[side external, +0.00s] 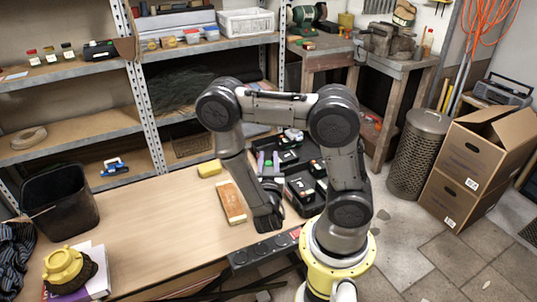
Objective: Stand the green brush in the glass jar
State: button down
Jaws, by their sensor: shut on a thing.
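My gripper (268,222) is low over the right part of the wooden table (165,235), just right of a brown wooden block (231,202). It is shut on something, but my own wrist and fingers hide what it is. I cannot make out the green brush for certain. I cannot make out a glass jar either; part of the table behind my arm is hidden. A small green piece shows beside a purple one near the dark trays, too small to identify.
A yellow sponge (210,168) lies behind the block. Dark trays (300,186) with small items stand right of my gripper. A black bin (60,203) and a yellow object (63,267) on a book are at the left. The table's middle is clear.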

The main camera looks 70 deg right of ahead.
jog(key=shift+f, duration=0.25)
jog(key=shift+c, duration=2.3)
grip_release()
jog(key=v, duration=1.4)
jog(key=shift+d, duration=0.15)
